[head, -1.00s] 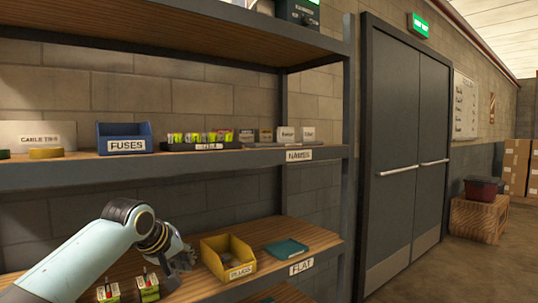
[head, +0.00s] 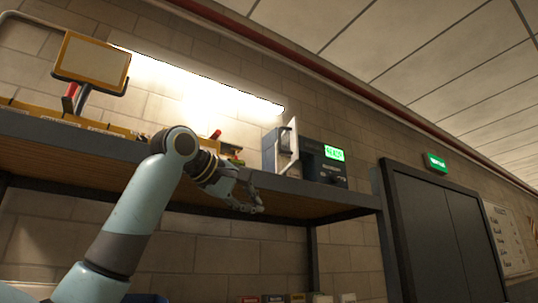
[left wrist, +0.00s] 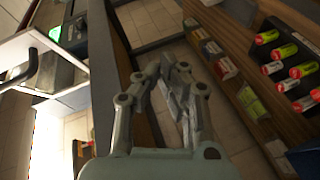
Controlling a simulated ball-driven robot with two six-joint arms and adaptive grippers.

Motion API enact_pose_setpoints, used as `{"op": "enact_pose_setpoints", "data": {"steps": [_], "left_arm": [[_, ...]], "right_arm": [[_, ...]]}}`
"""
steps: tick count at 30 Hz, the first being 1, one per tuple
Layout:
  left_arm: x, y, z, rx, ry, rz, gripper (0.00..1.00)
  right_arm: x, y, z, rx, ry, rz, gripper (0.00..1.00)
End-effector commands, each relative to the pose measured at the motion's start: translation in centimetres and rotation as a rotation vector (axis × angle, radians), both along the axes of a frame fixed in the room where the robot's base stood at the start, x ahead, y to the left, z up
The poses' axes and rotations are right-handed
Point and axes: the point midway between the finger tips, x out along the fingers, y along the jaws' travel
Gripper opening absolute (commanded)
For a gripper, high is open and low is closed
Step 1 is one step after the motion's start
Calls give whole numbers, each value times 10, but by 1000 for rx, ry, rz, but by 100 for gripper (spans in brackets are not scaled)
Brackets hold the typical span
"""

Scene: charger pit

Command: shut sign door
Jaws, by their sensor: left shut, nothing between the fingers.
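The sign machine (head: 325,165) is a dark box with a lit green display, on the top shelf at its right end. Its pale door (head: 290,145) with a dark handle stands open, jutting out at the machine's left side. In the left wrist view the white door (left wrist: 22,55) and its handle show at the upper left, beside the machine (left wrist: 72,30). My left gripper (head: 256,207) is shut and empty, in front of the top shelf's edge, below and left of the door and apart from it. It also shows in the left wrist view (left wrist: 168,68). My right gripper is out of view.
The top shelf's front edge (head: 340,198) runs beside my left gripper. Yellow bins (head: 75,120) and a framed panel on a stand (head: 92,62) are at the left. A grey double door (head: 445,230) stands at the right. Lower shelf goods (left wrist: 290,60) show in the wrist view.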

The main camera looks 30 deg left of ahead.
Motion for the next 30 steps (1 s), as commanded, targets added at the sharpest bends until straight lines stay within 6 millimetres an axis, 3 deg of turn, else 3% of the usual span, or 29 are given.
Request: {"op": "enact_pose_setpoints", "data": {"steps": [1, 3, 6, 9, 13, 17, 30], "left_arm": [[-15, 5, 37, -40, -46, 12, 0], [-39, 11, 83, -114, -100, 25, 0], [-75, 18, 136, -214, -166, 34, 0], [-99, 22, 164, -280, -203, 37, 0], [-107, 23, 177, -312, -217, 35, 0], [-93, 21, 178, -316, -215, 34, 0], [-5, 11, 177, -314, -215, 31, 0]], "right_arm": [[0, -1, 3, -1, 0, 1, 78], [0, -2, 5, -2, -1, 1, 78], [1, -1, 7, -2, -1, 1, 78], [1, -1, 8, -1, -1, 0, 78], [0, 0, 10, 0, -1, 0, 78], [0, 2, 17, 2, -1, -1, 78], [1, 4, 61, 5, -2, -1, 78]]}}
